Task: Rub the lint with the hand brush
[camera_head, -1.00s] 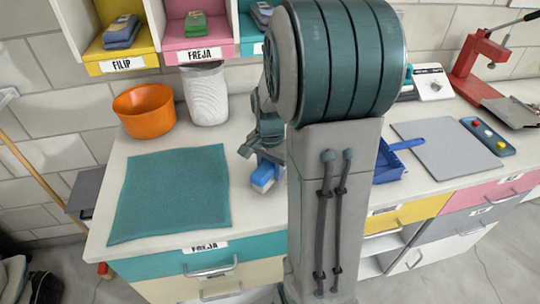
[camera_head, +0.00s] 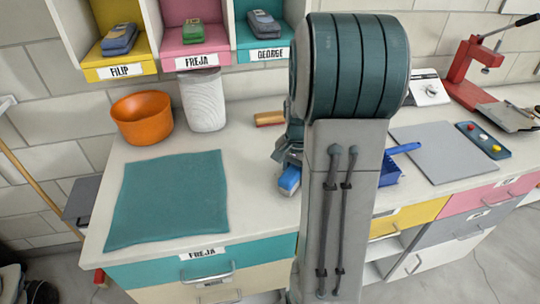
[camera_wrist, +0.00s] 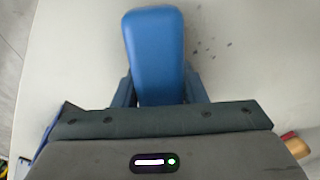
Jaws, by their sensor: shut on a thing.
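My gripper (camera_wrist: 160,90) is shut on the blue hand brush (camera_wrist: 154,45), whose rounded blue back points away from my wrist. In the head view the brush (camera_head: 289,180) hangs low at the worktop, left of my arm; its pale lower side shows. I cannot tell whether it touches the surface. The lint (camera_wrist: 222,52) is a scatter of small dark specks on the pale worktop, just right of the brush in the wrist view. My arm hides this patch in the head view.
A teal mat (camera_head: 168,200) lies to the left, with an orange bowl (camera_head: 142,117) and white bin (camera_head: 204,100) behind it. A wood-and-red block (camera_head: 269,118) lies behind the brush. A blue dustpan (camera_head: 389,175) and grey board (camera_head: 439,151) are on the right.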

